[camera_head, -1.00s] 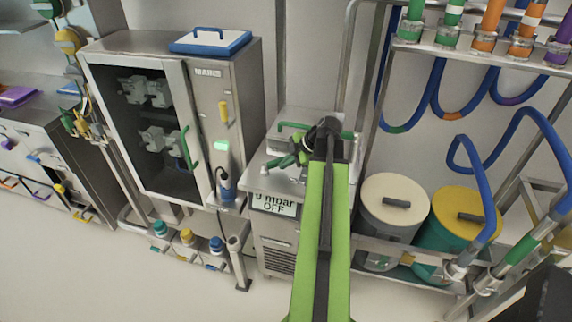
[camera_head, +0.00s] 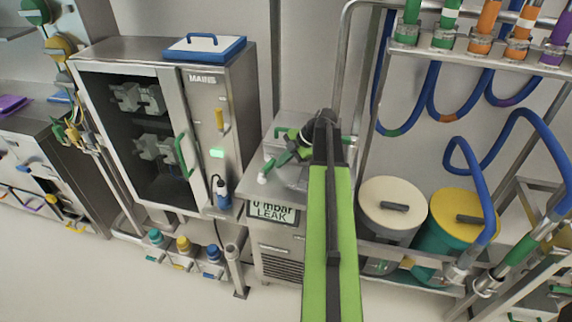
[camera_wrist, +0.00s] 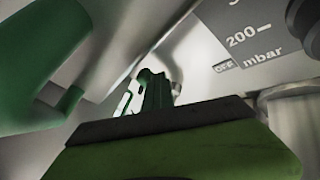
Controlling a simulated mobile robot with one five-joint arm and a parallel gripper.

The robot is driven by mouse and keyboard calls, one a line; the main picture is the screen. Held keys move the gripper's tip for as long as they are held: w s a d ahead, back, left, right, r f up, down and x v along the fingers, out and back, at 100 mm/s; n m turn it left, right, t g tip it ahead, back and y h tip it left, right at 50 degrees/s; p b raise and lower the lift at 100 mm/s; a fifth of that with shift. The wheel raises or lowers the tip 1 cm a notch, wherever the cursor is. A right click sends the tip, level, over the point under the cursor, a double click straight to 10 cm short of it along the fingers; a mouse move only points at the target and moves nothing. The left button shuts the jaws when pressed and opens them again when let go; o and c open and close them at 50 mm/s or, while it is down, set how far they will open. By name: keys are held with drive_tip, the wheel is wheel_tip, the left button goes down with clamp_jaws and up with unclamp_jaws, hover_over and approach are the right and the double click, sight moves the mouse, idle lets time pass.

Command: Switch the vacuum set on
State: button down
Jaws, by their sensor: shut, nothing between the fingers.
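The vacuum set (camera_head: 278,240) is a grey metal cabinet at the middle of the head view. Its display (camera_head: 272,210) reads "0 mbar LEAK". My gripper (camera_head: 287,158) is shut and empty, low over the top of the set, and my arm covers the set's right part. In the wrist view a grey panel (camera_wrist: 245,50) carries "200", "mbar" and a small "OFF" mark. A dark round knob (camera_wrist: 309,25) sits at its right edge. A large blurred dark green shape (camera_wrist: 40,45) fills the left of that view. I cannot tell whether my gripper touches anything.
A steel cabinet (camera_head: 240,110) marked MAINS, with a yellow lever and a lit green lamp, stands to the left. On the right, a rack holds blue hoses (camera_head: 433,90) above a cream-lidded drum (camera_head: 388,190) and a yellow-lidded drum (camera_head: 468,205). Floor shows in front.

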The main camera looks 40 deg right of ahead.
drive_tip(key=shift+w+a, duration=0.1)
drive_tip(key=shift+w, duration=0.95)
drive_tip(key=shift+w+a+r, duration=0.1)
drive_tip(key=shift+w, duration=0.05)
drive_tip(key=p+v, duration=1.4)
drive_tip(key=v, duration=0.3)
drive_tip(key=shift+s+d, duration=0.25)
drive_tip(key=shift+s, duration=0.1)
